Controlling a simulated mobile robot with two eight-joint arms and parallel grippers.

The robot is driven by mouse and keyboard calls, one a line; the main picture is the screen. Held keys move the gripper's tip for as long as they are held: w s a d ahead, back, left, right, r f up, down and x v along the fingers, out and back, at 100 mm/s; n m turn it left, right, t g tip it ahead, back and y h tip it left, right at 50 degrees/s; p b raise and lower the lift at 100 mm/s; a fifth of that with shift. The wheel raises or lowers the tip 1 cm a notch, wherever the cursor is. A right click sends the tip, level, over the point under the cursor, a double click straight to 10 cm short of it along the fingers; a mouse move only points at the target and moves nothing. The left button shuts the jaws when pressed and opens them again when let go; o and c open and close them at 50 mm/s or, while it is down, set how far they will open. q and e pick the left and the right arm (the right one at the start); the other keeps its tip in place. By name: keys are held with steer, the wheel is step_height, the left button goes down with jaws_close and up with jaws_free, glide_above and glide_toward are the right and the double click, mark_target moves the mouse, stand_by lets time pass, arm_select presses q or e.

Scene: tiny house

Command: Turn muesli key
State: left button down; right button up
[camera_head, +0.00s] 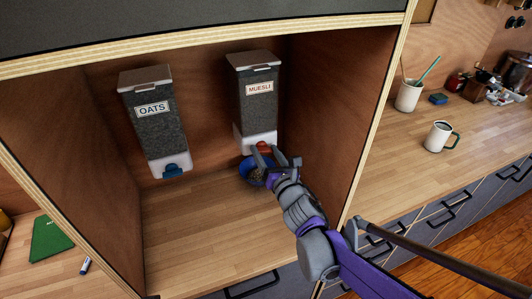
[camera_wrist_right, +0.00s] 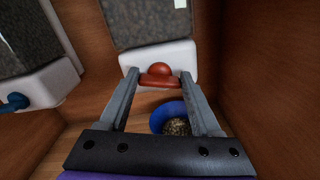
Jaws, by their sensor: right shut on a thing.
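The muesli dispenser (camera_head: 257,98) hangs on the back wall of the wooden cubby, with a grey body and white base. Its red key (camera_wrist_right: 159,76) sits at the front of that base and also shows in the head view (camera_head: 264,147). My right gripper (camera_wrist_right: 159,80) is shut on the red key, one finger at each end of it. A blue bowl (camera_wrist_right: 158,117) stands below the key and holds brown flakes; in the head view (camera_head: 247,174) my gripper partly covers it. My left gripper is not in view.
The oats dispenser (camera_head: 155,125) with a blue key (camera_head: 173,171) hangs to the left. The cubby's right side wall (camera_head: 335,110) is close to my right arm. A white mug (camera_head: 437,137) and a cup (camera_head: 408,96) stand on the counter outside. The cubby floor at left is clear.

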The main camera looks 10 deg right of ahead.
steer(key=m, duration=0.4)
steer(key=shift+d+f+m+b, duration=0.1)
steer(key=shift+m+b, duration=0.2)
steer(key=m+b, duration=0.1)
steer(key=m, duration=0.3)
steer(key=shift+f+m, duration=0.1)
steer(key=shift+m, duration=0.2)
arm_select(q)
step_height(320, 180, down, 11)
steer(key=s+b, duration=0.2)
steer(key=b, duration=0.5)
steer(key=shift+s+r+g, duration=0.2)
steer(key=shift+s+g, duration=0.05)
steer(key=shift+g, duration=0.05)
arm_select(e)
steer(key=m, duration=2.3)
steer(key=shift+f, duration=0.2)
steer(key=shift+m, duration=0.3)
steer(key=o, duration=1.4)
